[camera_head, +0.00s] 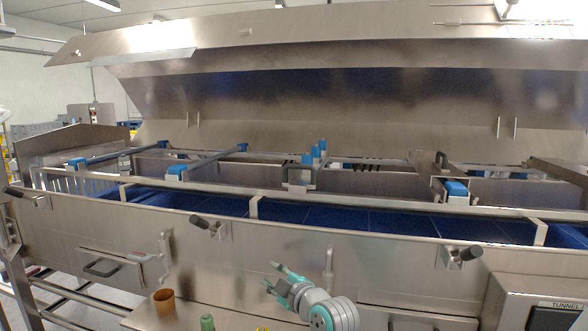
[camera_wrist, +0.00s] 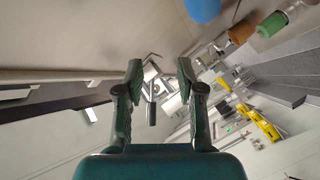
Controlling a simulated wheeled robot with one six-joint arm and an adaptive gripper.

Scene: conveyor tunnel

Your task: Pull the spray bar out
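My gripper (camera_head: 277,278) is in front of the machine's steel front panel, below the conveyor opening. Its fingers are apart with nothing between them; in the wrist view the open gripper (camera_wrist: 159,68) points toward small metal parts beyond, too small to tell. Inside the tunnel, thin bars with blue end blocks cross the opening: a left bar (camera_head: 120,154) and a middle bar (camera_head: 212,160). I cannot tell which of the bars is the spray bar. My gripper is apart from all of them.
The lid (camera_head: 300,90) of the tunnel stands raised. A blue belt (camera_head: 340,217) runs along inside. Black-knobbed handles (camera_head: 208,223) stick out of the front panel. A brown cup (camera_head: 164,302) and a green object (camera_head: 207,323) stand on a surface (camera_head: 185,318) below.

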